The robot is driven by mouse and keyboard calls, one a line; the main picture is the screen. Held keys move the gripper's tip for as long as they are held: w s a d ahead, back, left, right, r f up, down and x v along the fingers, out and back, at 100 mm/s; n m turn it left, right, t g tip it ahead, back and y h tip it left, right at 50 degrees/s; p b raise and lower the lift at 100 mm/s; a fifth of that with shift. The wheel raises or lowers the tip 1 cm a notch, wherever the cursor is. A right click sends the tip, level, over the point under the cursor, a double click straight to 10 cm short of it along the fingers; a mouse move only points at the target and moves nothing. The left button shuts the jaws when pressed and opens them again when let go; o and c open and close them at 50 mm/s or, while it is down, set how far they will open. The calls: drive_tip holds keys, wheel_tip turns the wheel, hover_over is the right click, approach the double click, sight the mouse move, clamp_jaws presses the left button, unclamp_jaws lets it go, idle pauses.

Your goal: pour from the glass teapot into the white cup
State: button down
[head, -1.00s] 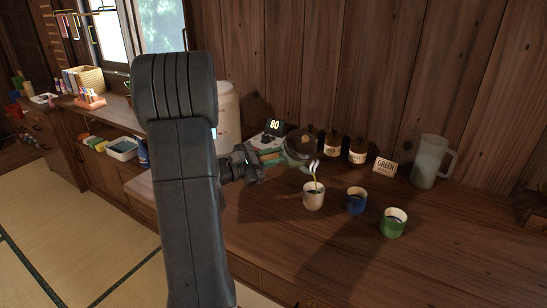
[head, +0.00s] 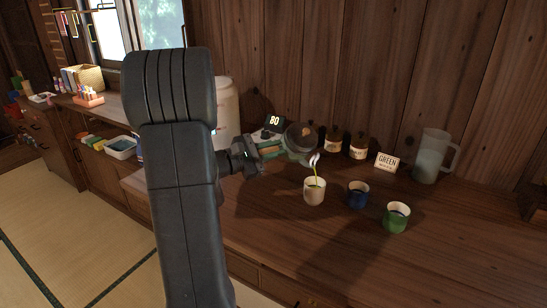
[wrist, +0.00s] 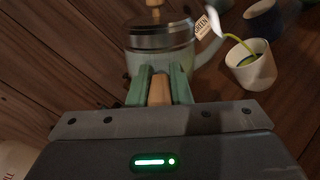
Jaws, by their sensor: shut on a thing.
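The glass teapot (head: 301,137) is held tilted above the counter, its spout toward the white cup (head: 314,191). A thin yellow-green stream runs from the spout into the cup, which stands upright. My gripper (head: 262,158) is on the left side of the teapot. In the wrist view, the green fingers of my gripper (wrist: 160,88) are shut on the teapot's wooden handle (wrist: 159,92). The teapot's glass body and metal band (wrist: 160,38) show beyond them. The white cup (wrist: 243,58) shows at right with yellow-green liquid inside.
A blue cup (head: 358,195) and a green cup (head: 396,218) stand right of the white cup. Behind are brown jars (head: 359,148), a GREEN sign (head: 386,162), a clear pitcher (head: 433,157) and a display reading 80 (head: 274,123). The front of the counter is clear.

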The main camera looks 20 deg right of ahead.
drive_tip(key=shift+b, duration=0.5)
drive_tip(key=shift+r+n+p, duration=0.1)
drive_tip(key=shift+n+p, duration=0.2)
drive_tip(key=shift+p, duration=0.25)
drive_tip(key=n+p, duration=0.1)
drive_tip(key=p, duration=0.1)
drive_tip(key=f+n+p, duration=0.1)
drive_tip(key=n+p, duration=0.1)
drive_tip(key=shift+w+f, duration=0.15)
drive_tip(key=shift+w, duration=0.25)
drive_tip(key=shift+n+p, duration=0.9)
drive_tip(key=shift+p, duration=0.35)
drive_tip(key=shift+f+n+p, duration=0.1)
drive_tip(key=shift+n+p, duration=0.75)
drive_tip(key=shift+n, duration=0.05)
drive_tip(key=shift+f, duration=0.1)
